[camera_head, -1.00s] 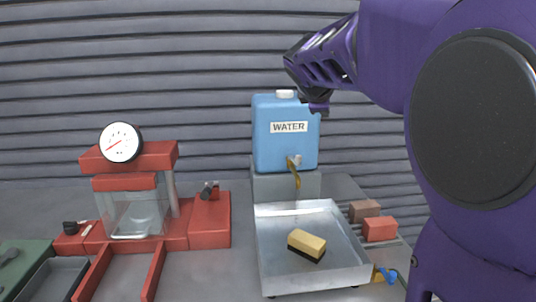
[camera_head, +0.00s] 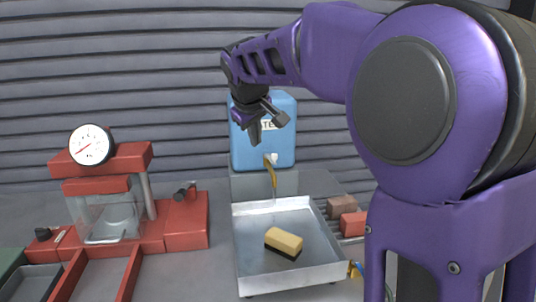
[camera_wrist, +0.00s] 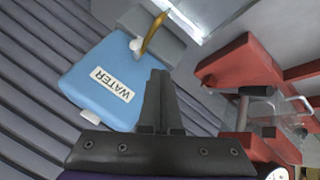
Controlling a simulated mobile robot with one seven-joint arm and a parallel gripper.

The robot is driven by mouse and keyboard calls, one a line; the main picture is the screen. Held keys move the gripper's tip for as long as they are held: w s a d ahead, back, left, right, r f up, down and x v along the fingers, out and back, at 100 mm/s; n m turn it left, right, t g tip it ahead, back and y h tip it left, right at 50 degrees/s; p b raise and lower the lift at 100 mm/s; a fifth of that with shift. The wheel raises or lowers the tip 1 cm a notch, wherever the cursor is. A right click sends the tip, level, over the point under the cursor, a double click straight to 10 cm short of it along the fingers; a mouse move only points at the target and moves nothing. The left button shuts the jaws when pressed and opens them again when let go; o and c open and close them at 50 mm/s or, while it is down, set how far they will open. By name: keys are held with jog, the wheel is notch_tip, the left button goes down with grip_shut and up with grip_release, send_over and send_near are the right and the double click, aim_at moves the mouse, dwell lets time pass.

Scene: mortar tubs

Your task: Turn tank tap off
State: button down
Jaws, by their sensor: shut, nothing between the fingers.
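The blue water tank (camera_head: 285,150) stands on a grey block against the corrugated wall, its label partly hidden by my gripper. A brass-coloured tap (camera_head: 271,172) with a white fitting is low on its front, its long part hanging down over the tray. In the wrist view the tank (camera_wrist: 95,75) and the curved brass tap (camera_wrist: 153,33) show beyond the fingertips. My gripper (camera_head: 256,137) is in front of the tank, above the tap and apart from it in the picture. In the wrist view my gripper (camera_wrist: 161,73) has its fingers together, with nothing between them.
A metal tray (camera_head: 246,240) with a yellow-and-black sponge (camera_head: 283,243) lies below the tap. Red and brown bricks (camera_head: 350,222) are right of it. A red press with a gauge (camera_head: 90,145) stands left.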

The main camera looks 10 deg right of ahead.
jog(key=w+d+f+b, duration=0.1)
jog(key=w+d+f, duration=0.3)
jog(key=w+f, duration=0.4)
jog(key=shift+d+f, duration=0.15)
jog(key=shift+d, duration=0.2)
